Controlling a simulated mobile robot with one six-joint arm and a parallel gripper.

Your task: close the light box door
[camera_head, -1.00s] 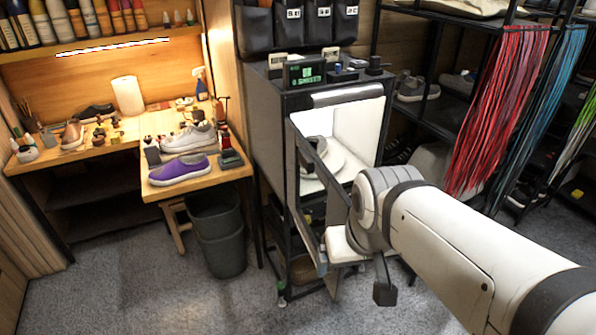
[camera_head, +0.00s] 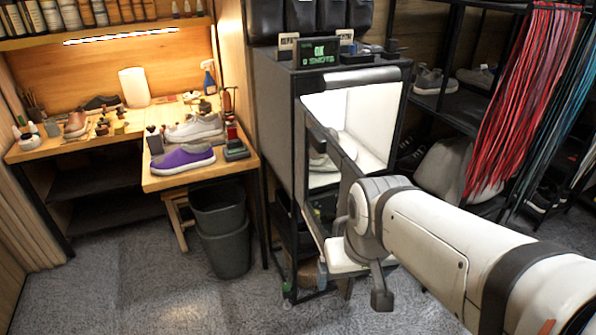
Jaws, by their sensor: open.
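The light box (camera_head: 272,120) is a dark cabinet with a bright white interior, standing in the middle of the view. Its dark-framed door (camera_head: 331,140) stands open, swung out from the left side toward me. A pale shoe (camera_head: 322,160) shows inside the box, partly behind the door. My arm reaches in from the lower right, and its wrist is in front of the door's outer end. A dark tip of my gripper (camera_head: 380,298) hangs below the wrist; the rest is mostly hidden. The gripper is open. I cannot tell whether it touches the door.
A display (camera_head: 316,54) with green text stands on the box. A workbench (camera_head: 160,183) with a purple sneaker (camera_head: 183,159) is at the left, above a grey bin (camera_head: 222,240). A shelf rack with red laces (camera_head: 525,100) is at the right. The carpet at front left is clear.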

